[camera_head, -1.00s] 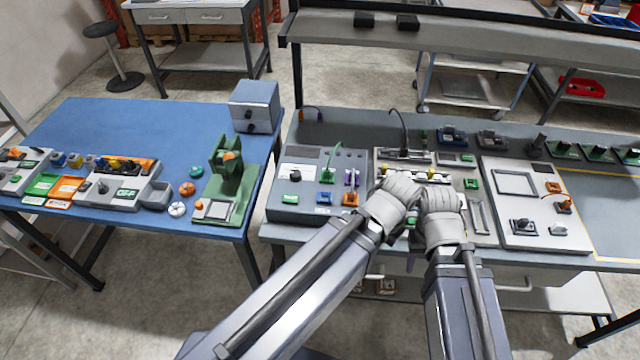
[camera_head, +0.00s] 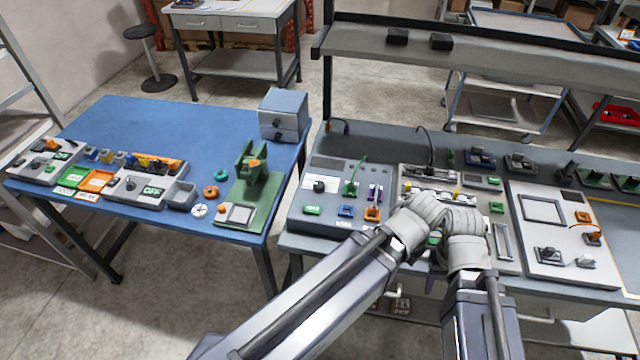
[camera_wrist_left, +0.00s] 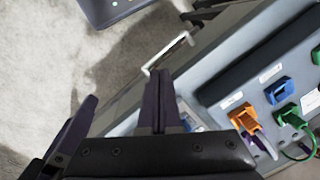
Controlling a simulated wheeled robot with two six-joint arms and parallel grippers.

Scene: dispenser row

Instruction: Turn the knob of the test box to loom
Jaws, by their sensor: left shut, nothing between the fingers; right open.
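The test box (camera_head: 334,203) appears to be the grey sloped box at the left end of the right-hand bench. Its black knob (camera_head: 319,186) sits on a white dial plate; the pointer direction and lettering are too small to read. The box's lower part, with orange and blue connectors, also shows in the left wrist view (camera_wrist_left: 232,95).
A green plug with a cable (camera_head: 352,188) and an orange connector (camera_head: 373,213) stand near the knob. Panels with fittings (camera_head: 541,209) fill the bench to the right. A blue table (camera_head: 120,122) stands left, across a gap. A shelf (camera_head: 480,60) hangs behind.

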